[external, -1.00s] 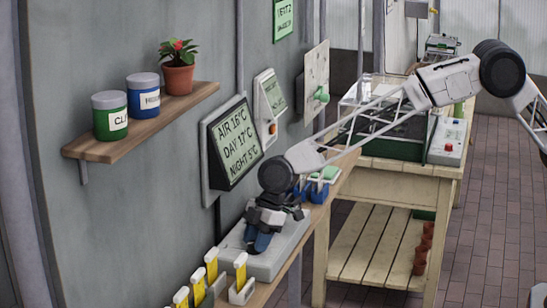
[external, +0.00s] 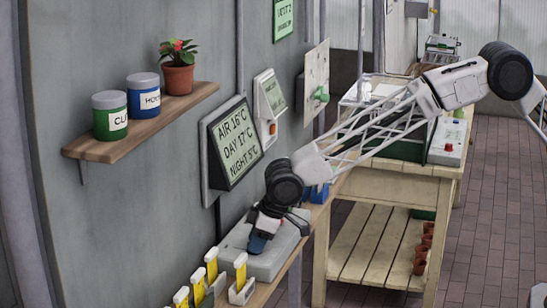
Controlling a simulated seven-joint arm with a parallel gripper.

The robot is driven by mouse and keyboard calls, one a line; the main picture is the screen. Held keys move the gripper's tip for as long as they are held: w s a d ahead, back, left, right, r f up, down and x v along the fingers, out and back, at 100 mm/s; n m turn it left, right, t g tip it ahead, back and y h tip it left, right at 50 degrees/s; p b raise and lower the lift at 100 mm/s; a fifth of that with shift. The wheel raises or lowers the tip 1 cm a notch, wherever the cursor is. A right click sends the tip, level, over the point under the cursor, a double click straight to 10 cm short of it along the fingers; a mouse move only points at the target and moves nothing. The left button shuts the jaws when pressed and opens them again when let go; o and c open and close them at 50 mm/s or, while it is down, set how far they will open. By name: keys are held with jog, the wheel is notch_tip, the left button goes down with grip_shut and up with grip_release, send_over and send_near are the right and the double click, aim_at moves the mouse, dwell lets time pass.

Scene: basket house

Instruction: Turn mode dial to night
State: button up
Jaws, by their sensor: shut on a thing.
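A pale grey control box (external: 285,257) sits on the narrow wall bench below the display. My gripper (external: 258,243) points down at the top of this box, with its blue fingertips shut low over the box's left part. The mode dial is hidden by the fingers; from where they close, they appear to be around it. Its pointer and any markings around it cannot be read. The wall display (external: 238,145) above reads AIR 16°C, DAY 17°C, NIGHT 5°C.
Several yellow and white labelled holders (external: 241,272) stand on the bench just in front of the box. Blue items (external: 317,192) stand behind my wrist. A wooden shelf (external: 140,133) holds two tins and a potted plant. A wooden table (external: 400,180) stands farther right.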

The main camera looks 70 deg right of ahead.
jog(key=m+h, duration=0.2)
jog(key=m, duration=0.3)
jog(key=shift+a+m, duration=0.15)
jog(key=shift+m, duration=0.15)
jog(key=m+h, duration=0.1)
jog(key=m, duration=0.2)
jog(key=m+g+h, duration=0.1)
jog(key=m, duration=0.1)
jog(key=shift+a+m, duration=0.1)
jog(key=shift+m, duration=0.3)
jog(key=o, duration=0.9)
jog(key=shift+r, duration=0.15)
jog(key=shift+v, duration=3.75)
jog(key=shift+w+a, duration=0.1)
jog(key=shift+a, duration=0.05)
